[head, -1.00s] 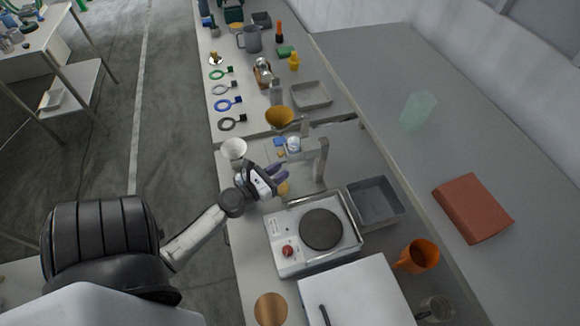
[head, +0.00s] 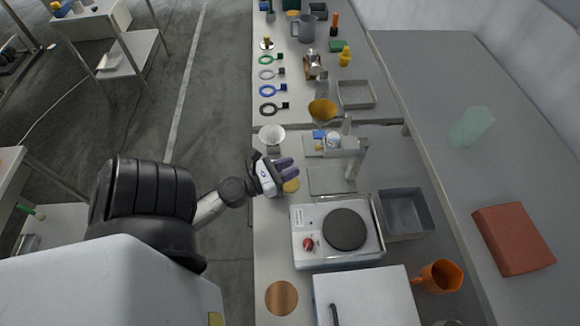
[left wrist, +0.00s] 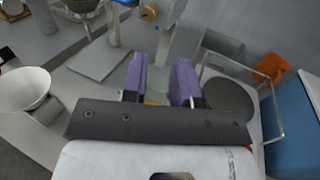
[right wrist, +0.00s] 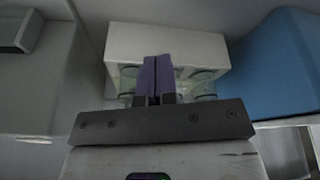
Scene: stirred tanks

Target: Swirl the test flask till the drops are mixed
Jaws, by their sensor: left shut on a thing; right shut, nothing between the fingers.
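My left gripper (head: 287,167) is over the near-left part of the bench, left of the metal stand. In the left wrist view its purple fingers (left wrist: 160,75) are shut on the test flask (left wrist: 158,82), a pale clear glass with some yellow low in it. The fingers hide most of it; a yellow patch (head: 291,186) shows just below them in the head view. I cannot tell whether the drops are mixed. My right gripper (right wrist: 158,75) is shut and empty, in front of a white box; it is not in the head view.
The metal stand (head: 354,165) with a glass vessel is to the right. A grey tray (head: 406,213) and an orange mug (head: 440,276) lie further right. Glass vessels (right wrist: 205,82) are near the right gripper.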

